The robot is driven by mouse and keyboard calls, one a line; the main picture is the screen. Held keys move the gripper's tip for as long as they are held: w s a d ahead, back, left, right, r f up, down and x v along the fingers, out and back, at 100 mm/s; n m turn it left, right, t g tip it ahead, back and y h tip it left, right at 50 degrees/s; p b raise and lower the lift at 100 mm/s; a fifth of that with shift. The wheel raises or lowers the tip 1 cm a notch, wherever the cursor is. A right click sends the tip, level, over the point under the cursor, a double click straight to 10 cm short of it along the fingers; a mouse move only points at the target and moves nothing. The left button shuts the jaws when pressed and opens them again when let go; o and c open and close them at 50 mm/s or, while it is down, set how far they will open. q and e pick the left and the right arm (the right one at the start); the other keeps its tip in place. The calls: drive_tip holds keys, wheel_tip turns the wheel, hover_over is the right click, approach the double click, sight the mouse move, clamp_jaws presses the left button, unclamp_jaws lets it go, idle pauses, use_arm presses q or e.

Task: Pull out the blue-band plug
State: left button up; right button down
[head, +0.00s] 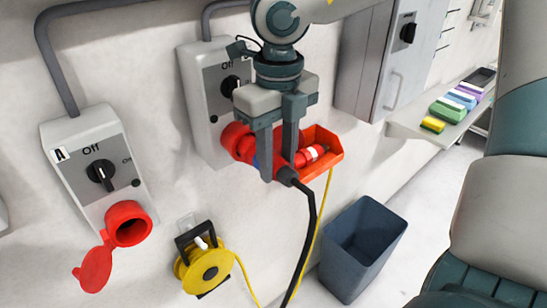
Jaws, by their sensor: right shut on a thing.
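A red plug (278,150) with a black cable (307,215) is between the fingers of my right gripper (277,168), which is shut on it. A small patch of blue shows beside the left finger; the fingers hide most of the band. The plug is at the red socket (232,137) under the right grey switch box (199,85). How far it sits in the socket is hidden by the gripper. Another red plug with a white band (312,154) lies in an orange-red holder (324,136) just right of the gripper. My left gripper is not in view.
The left switch box (75,137) has an empty red socket (130,228) with its lid hanging open. A yellow cable reel (209,268) hangs below. A blue-grey bin (365,240) stands on the floor. A shelf (410,126) with coloured items is at right.

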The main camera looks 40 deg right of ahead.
sight(291, 173)
drive_tip(key=shift+s, duration=0.3)
drive_tip(key=shift+s+f+b, duration=0.1)
drive_tip(key=shift+s+b, duration=0.05)
drive_tip(key=shift+b, duration=0.2)
drive_tip(key=shift+s, duration=0.35)
drive_tip(key=shift+s+d+b, duration=0.1)
drive_tip(key=shift+s+b, duration=0.55)
drive_tip(key=shift+s, duration=0.35)
